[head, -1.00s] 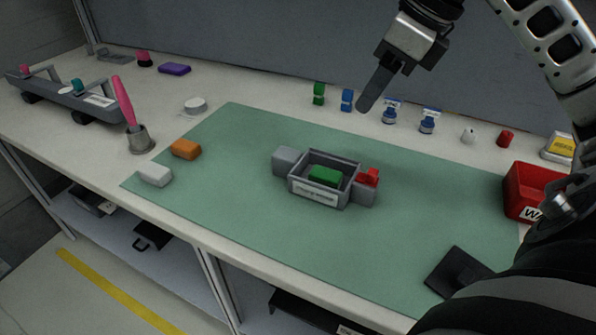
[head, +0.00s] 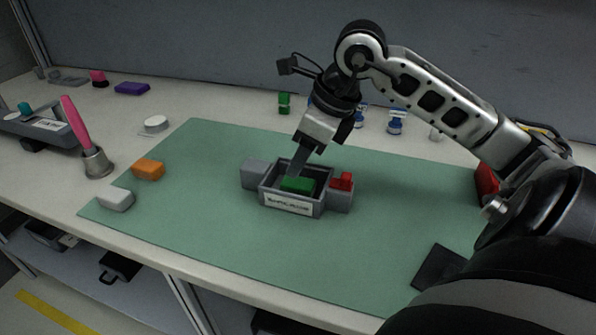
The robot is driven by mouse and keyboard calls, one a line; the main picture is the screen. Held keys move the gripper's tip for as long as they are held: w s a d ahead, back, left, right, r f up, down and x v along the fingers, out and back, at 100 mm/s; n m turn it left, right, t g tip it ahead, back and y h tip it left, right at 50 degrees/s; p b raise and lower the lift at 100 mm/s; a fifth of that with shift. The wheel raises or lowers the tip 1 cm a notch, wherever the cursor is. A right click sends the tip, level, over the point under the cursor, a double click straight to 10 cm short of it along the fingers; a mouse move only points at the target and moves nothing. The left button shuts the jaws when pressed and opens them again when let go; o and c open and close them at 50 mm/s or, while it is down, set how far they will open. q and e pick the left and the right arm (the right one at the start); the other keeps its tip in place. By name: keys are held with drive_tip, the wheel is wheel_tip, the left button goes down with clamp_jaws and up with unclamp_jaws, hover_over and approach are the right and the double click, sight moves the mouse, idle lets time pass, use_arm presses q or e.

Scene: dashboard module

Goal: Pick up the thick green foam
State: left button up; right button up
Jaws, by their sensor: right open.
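The green foam (head: 297,185) is a small green block lying inside the open grey box (head: 268,197) in the middle of the green mat (head: 200,215). My right gripper (head: 297,172) points down at the box from above and behind, its fingers close to the far side of the foam. The fingers overlap in this view, so the gap between them does not show. I cannot tell whether they touch the foam. My left gripper is not in view.
A grey block and a red part (head: 341,181) flank the box. Orange (head: 148,170) and white (head: 115,199) blocks lie at the mat's left edge, near a pink-handled brush (head: 78,135). A dark pad (head: 438,268) lies front right. Small bottles (head: 396,122) stand behind.

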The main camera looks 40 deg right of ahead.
sight(291, 180)
drive_tip(key=x, duration=0.5)
drive_tip(key=shift+s+f, duration=0.15)
drive_tip(key=shift+s, duration=0.1)
drive_tip(key=c, duration=0.7)
drive_tip(key=shift+c, duration=0.2)
